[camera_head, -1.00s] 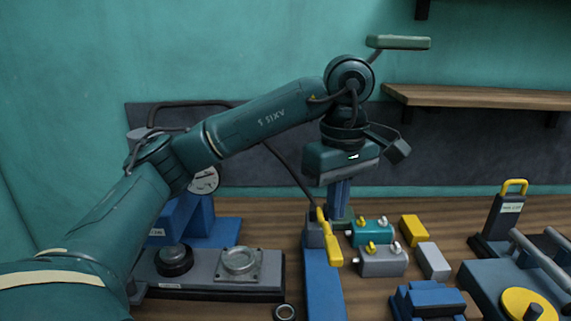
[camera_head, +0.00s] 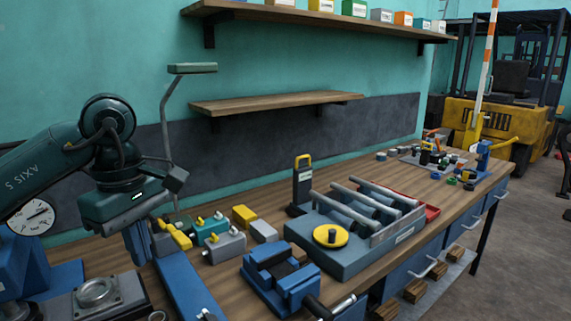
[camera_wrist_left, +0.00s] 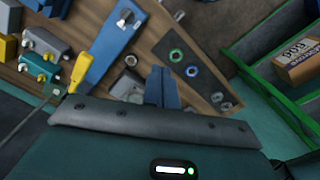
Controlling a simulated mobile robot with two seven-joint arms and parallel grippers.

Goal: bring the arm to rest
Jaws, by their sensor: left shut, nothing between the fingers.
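My left arm, dark green, comes in from the left in the head view. Its left gripper (camera_head: 137,243) points down above the wooden bench (camera_head: 235,282), with its blue fingers together and nothing held. The same gripper shows in the left wrist view (camera_wrist_left: 162,86), its blue fingers shut over the bench top. A blue clamp bar with a yellow handle (camera_head: 178,237) lies just right of the gripper in the head view. From this angle I cannot tell the fingers' height above the bench. My right gripper is in neither view.
Teal and grey blocks (camera_head: 224,246) sit right of the yellow handle. A grey fixture with a yellow disc (camera_head: 331,236) stands mid-bench. A wooden shelf (camera_head: 275,102) hangs behind. In the left wrist view, a green-edged tray holds a cardboard box (camera_wrist_left: 298,60).

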